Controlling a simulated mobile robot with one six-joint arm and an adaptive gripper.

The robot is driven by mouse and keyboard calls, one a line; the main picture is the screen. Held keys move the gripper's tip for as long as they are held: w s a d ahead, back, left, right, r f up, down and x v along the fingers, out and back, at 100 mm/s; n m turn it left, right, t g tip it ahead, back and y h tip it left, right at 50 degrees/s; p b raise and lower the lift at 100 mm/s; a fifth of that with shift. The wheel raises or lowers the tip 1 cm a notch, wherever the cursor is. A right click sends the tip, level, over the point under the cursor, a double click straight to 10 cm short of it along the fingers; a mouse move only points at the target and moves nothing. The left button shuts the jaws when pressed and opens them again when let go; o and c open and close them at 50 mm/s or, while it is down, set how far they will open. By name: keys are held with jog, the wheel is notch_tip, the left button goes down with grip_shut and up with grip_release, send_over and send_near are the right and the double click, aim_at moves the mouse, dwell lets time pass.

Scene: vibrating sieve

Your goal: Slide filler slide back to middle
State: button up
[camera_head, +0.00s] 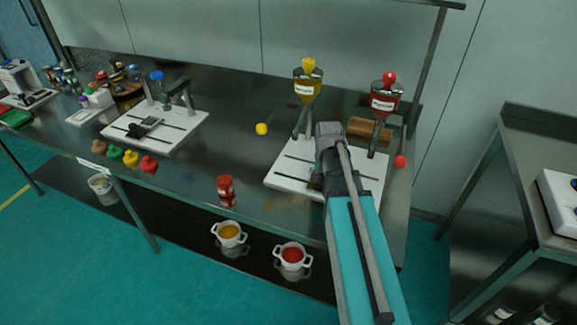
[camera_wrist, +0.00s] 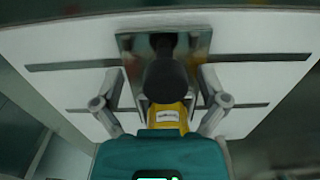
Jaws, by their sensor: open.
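The filler station's white base (camera_head: 287,176) stands at the right end of the steel bench, with long dark slots. In the wrist view the white base (camera_wrist: 70,45) fills the upper part. A shiny metal slide plate (camera_wrist: 130,45) lies across its slots near the middle, with a dark round handle-like part (camera_wrist: 166,78) in front of it. My gripper (camera_wrist: 161,101) is open, one finger on each side of that dark part. I cannot tell whether they touch. In the head view my arm hides most of the gripper and slide.
A yellow hopper (camera_head: 307,88) and a red hopper (camera_head: 384,102) stand over the base. A second white board (camera_head: 175,124), several coloured bottles and a red jar (camera_head: 225,188) share the bench. Two white pots (camera_head: 229,233) (camera_head: 292,257) sit on the lower shelf. Another table (camera_head: 525,140) is at right.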

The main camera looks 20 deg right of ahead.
dwell(0.4)
notch_tip(320, 180, up, 9)
jog(key=p, duration=0.9)
dwell(0.6)
jog(key=shift+s+a, duration=0.1)
jog(key=s+a+n, duration=0.7)
jog(key=s+a, duration=0.2)
jog(key=a, duration=0.3)
jog(key=shift+s+a, duration=0.15)
jog(key=shift+s, duration=0.2)
jog(key=shift+r, duration=0.1)
